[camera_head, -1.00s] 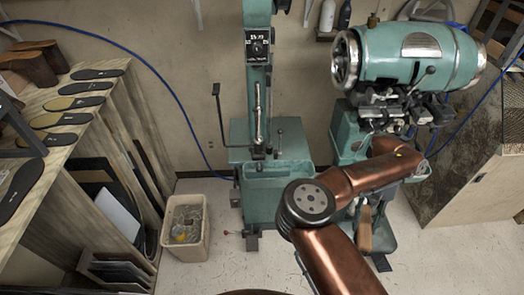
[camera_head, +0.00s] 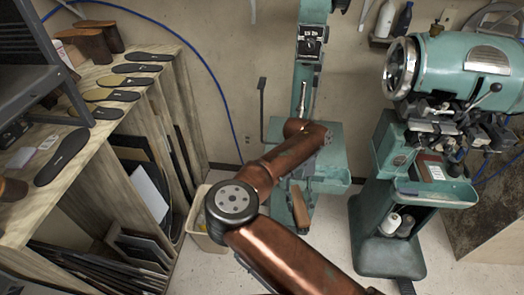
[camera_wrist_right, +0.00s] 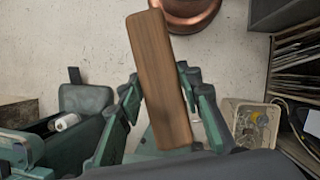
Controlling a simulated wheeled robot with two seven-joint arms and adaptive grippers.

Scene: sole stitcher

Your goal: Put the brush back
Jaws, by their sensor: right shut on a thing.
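The brush (camera_head: 299,208) shows as a long brown wooden block, hanging from my right gripper in front of the left green machine. In the right wrist view the wooden side of the brush (camera_wrist_right: 160,85) faces the camera, slightly tilted; no bristles show. My right gripper (camera_wrist_right: 165,92) is shut on it, with green fingers on both sides. In the head view the gripper is largely hidden behind my copper forearm. My left gripper is not in view.
The left green machine (camera_head: 313,45) has a tray (camera_head: 332,182) at its base. The right machine (camera_head: 465,75) has a side tray (camera_head: 445,196) and a compartment with white spools (camera_head: 394,221). A bin (camera_head: 197,225) stands by the wooden shelf (camera_head: 25,208) with soles (camera_head: 64,155).

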